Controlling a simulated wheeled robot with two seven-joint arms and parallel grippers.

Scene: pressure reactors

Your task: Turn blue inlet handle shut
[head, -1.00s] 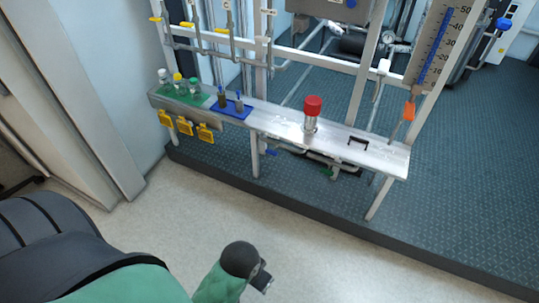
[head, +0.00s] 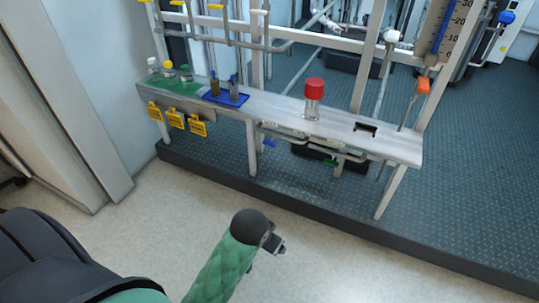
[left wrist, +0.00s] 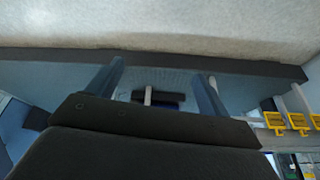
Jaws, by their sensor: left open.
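A small blue handle (head: 269,143) sits on the pipework under the front edge of the metal bench (head: 285,108). A green handle (head: 331,162) is to its right on the same pipework. My left gripper (head: 277,244) is low in front of the platform, well apart from the blue handle. In the left wrist view its two fingers (left wrist: 163,88) are spread with nothing between them. I cannot make out the blue handle for certain in that view. My right gripper is not in view.
On the bench stand a red-capped clear vessel (head: 313,100), a blue tray (head: 225,98) and several small bottles. Yellow tags (head: 176,119) hang at its left end. Bench legs and the raised platform's dark edge (head: 330,212) bound the area. The pale floor in front is clear.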

